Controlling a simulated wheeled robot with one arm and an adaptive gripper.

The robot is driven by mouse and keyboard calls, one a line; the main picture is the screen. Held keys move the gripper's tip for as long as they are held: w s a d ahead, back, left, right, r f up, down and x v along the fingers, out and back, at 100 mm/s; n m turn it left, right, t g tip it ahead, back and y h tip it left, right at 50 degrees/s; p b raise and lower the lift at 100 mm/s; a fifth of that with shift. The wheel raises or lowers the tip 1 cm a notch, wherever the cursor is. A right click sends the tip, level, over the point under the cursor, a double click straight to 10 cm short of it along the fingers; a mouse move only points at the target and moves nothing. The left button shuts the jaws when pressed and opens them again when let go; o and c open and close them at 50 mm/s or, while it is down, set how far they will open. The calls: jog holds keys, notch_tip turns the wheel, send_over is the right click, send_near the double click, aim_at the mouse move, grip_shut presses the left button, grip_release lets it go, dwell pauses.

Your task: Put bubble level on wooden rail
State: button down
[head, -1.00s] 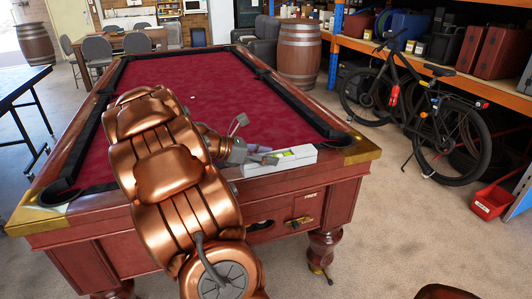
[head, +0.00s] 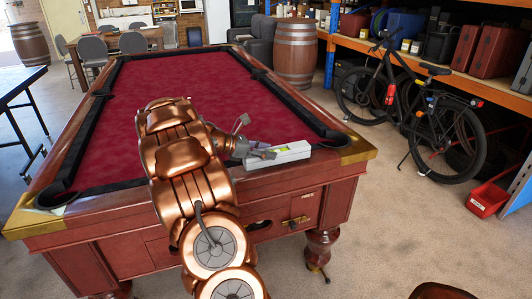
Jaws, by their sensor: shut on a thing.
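The bubble level (head: 291,152) is a pale grey-white bar with a yellow-green vial near its left part. It lies lengthwise along the near wooden rail (head: 110,211) of the pool table, right of the middle. My gripper (head: 264,153) is shut on the level's left part, reaching in from the left. I cannot tell whether the level's underside touches the rail or hovers just above it. My copper arm hides part of the rail and the cloth.
The red cloth (head: 210,85) of the pool table is clear where visible. A brass corner (head: 360,150) caps the rail at right. A bicycle (head: 425,105) and a red bin (head: 487,199) stand on the floor to the right. A barrel (head: 295,54) stands behind.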

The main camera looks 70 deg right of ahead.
jog(key=shift+f, duration=0.3)
jog(key=shift+f, duration=0.15)
jog(key=c, duration=0.5)
grip_release()
jog(key=shift+c, duration=0.2)
jog(key=shift+w+a+r, duration=0.2)
jog(key=shift+w, duration=0.05)
jog(key=v, duration=1)
jog(key=shift+w+a+r, duration=0.1)
jog(key=shift+w+a, duration=0.1)
jog(key=shift+w, duration=0.05)
jog(key=shift+w+a+r, duration=0.15)
jog(key=shift+w+a, duration=0.05)
jog(key=shift+a, duration=0.05)
